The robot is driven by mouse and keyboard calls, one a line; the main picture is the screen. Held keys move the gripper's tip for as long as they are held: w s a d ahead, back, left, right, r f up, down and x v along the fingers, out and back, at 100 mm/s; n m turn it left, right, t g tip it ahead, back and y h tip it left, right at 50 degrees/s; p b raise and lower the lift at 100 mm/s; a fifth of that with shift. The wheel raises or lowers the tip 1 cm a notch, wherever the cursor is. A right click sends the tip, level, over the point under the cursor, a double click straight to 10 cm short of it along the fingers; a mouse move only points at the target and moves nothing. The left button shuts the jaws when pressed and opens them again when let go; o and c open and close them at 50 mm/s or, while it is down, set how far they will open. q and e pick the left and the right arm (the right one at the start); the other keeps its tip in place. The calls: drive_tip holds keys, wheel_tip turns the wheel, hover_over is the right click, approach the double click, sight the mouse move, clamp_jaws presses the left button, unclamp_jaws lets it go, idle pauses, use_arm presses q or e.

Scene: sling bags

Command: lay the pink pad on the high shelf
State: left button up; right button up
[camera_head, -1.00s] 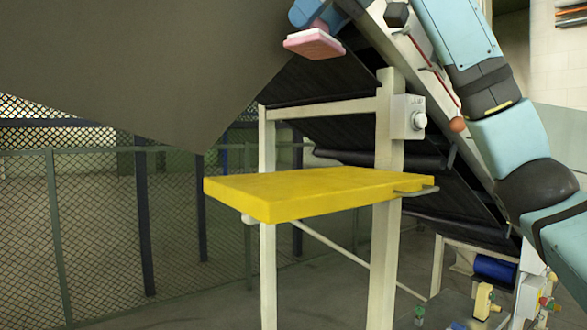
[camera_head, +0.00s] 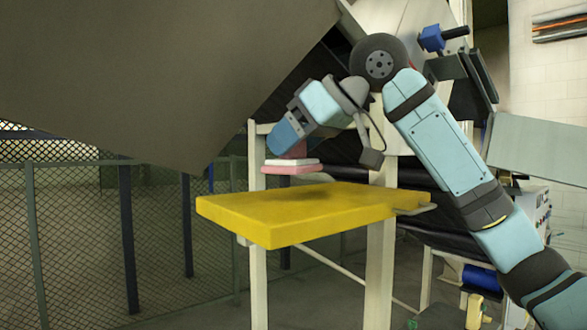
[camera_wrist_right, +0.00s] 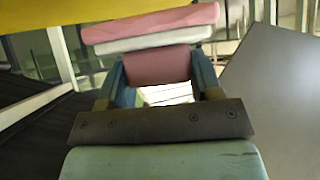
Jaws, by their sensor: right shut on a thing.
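The pink pad (camera_head: 292,170) has a pink lower layer, a white layer above it and a pink block on top. My right gripper (camera_head: 295,150) is shut on the pink block, which also shows between the fingers in the right wrist view (camera_wrist_right: 158,66). The pad is roughly level and appears to hang a little above the high shelf, a thick yellow board (camera_head: 270,226). A dark shadow lies on the board to the right of and below the pad. The yellow board also shows at the top left of the right wrist view (camera_wrist_right: 50,14). My left gripper is not in view.
A large grey slanted panel (camera_head: 140,70) fills the upper left, close to the gripper. A cream post (camera_head: 381,270) stands at the board's right. Wire fencing (camera_head: 80,240) is on the left. The board's top is bare.

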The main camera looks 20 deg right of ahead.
sight(307, 159)
drive_tip(key=shift+f, duration=2.35)
drive_tip(key=shift+f, duration=0.1)
drive_tip(key=o, duration=0.9)
drive_tip(key=shift+o, duration=0.2)
drive_tip(key=shift+s+d+r, duration=0.15)
drive_tip(key=shift+r, duration=0.1)
drive_tip(key=b+v, duration=0.1)
drive_tip(key=v, duration=1)
drive_tip(key=shift+s+d+r, duration=0.2)
